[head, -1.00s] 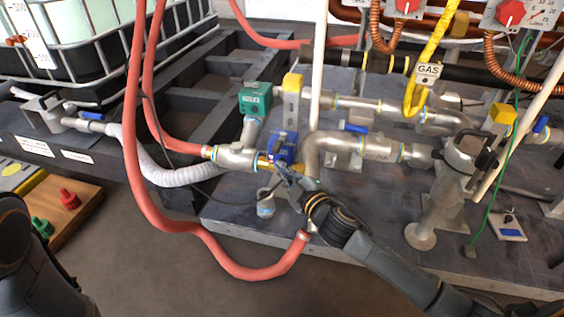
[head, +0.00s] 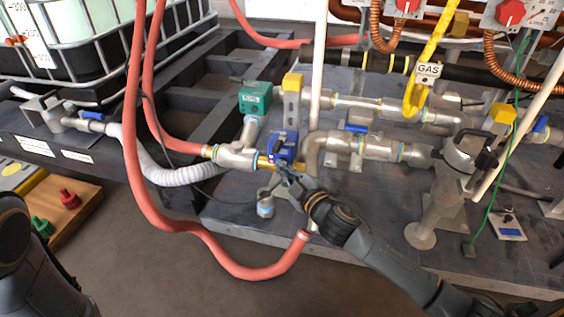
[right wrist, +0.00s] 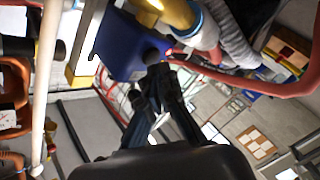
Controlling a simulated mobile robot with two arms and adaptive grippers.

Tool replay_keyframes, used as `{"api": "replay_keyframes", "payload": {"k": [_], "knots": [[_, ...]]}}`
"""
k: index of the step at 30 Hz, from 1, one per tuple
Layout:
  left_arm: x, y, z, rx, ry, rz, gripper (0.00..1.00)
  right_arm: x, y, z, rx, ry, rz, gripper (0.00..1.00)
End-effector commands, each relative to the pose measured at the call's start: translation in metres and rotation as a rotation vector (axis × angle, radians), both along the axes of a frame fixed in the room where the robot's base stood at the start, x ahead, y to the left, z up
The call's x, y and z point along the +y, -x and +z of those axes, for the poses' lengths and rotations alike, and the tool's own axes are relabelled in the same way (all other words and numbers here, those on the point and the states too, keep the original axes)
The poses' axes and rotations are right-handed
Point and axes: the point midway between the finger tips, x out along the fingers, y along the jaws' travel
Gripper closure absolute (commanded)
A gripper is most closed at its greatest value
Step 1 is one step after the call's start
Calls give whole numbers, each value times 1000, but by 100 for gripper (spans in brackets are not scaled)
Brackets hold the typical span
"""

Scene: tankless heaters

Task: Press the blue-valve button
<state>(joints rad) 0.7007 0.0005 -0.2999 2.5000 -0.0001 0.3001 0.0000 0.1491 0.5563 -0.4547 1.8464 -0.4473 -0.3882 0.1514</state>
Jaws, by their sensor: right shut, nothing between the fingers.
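The blue valve box (head: 284,147) sits on the yellow-and-metal pipe run near the middle of the head view. In the right wrist view the blue box (right wrist: 118,48) fills the upper middle, with a dark round button (right wrist: 151,56) at its lower right side. My right gripper (head: 283,168) is shut and empty, just in front of and below the box. In the right wrist view its fingertips (right wrist: 158,72) are close to the button; I cannot tell whether they touch it. My left arm shows at the lower left, but its gripper is out of view.
A green valve box (head: 255,98) and a yellow-topped valve (head: 292,83) stand behind the blue one. A red hose (head: 205,232) loops left of my right arm. A white vertical pipe (head: 317,70) rises behind. Metal pipes (head: 365,147) run to the right.

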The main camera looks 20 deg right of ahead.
Motion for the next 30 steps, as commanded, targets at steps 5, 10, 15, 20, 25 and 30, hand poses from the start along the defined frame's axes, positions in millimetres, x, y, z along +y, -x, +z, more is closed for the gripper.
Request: {"api": "replay_keyframes", "payload": {"k": [5,10,15,20,25,30], "knots": [[0,0,0,0,0,0,100,0,0,0,0,0,0,100],[0,0,0,1,0,0,100,0,0,0,0,0,0,100],[0,0,1,1,0,0,100,-1,-1,1,0,0,0,100],[0,0,5,1,0,0,100,-4,-6,2,-1,0,-1,100],[0,0,5,1,0,0,100,-5,-8,1,-1,0,-1,100],[0,0,5,1,0,0,100,-6,-8,1,-1,0,-1,100]]}}
